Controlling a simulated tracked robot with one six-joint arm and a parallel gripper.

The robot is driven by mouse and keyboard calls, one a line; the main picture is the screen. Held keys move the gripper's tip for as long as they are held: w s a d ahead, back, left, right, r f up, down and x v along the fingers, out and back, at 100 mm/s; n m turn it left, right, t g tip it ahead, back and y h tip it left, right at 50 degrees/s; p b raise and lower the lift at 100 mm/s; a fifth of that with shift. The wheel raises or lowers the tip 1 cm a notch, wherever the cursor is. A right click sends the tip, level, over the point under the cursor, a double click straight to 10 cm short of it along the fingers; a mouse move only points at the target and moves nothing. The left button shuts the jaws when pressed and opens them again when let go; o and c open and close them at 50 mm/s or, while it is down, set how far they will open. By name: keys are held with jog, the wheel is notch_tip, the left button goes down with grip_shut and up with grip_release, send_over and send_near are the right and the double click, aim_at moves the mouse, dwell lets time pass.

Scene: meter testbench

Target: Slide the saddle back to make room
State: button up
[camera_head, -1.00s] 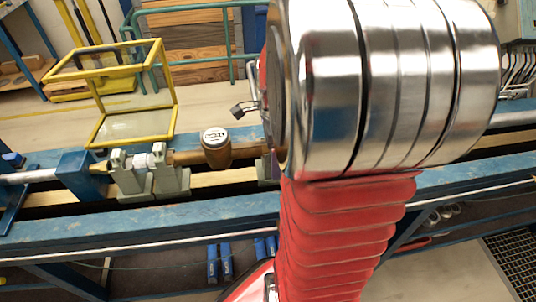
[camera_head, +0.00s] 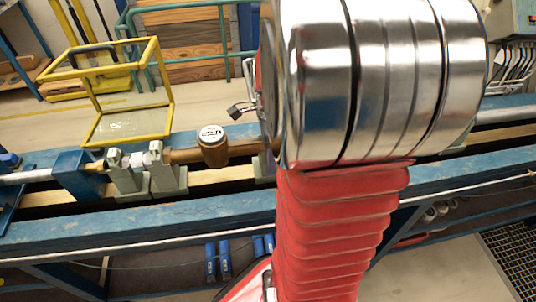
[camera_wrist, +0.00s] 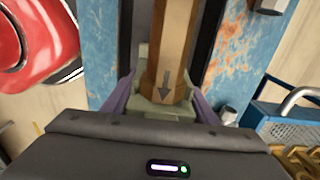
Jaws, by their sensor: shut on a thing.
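In the wrist view, my gripper (camera_wrist: 163,92) has its two purple fingers on either side of a grey-green saddle (camera_wrist: 160,111), shut on it. A brass meter body (camera_wrist: 169,45) with a dark arrow lies above the saddle, along the bench. In the head view, the brass meter (camera_head: 213,153) with a round white dial sits between the saddles on the bench. Part of a grey-green saddle (camera_head: 262,167) shows at the edge of my arm. My arm hides most of that saddle and nearly all of the gripper there.
Two more grey-green supports (camera_head: 147,175) stand left of the meter. The blue bench rails (camera_head: 120,224) run across. A yellow frame with a clear panel (camera_head: 128,127) stands behind them. A blue tray (camera_wrist: 268,118) lies right of the gripper in the wrist view.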

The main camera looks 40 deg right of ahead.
jog(key=shift+w, duration=0.1)
jog(key=c, duration=0.8)
jog(key=shift+w+a, duration=0.3)
jog(key=shift+a, duration=0.25)
jog(key=o, duration=1.9)
jog(key=shift+c, duration=0.2)
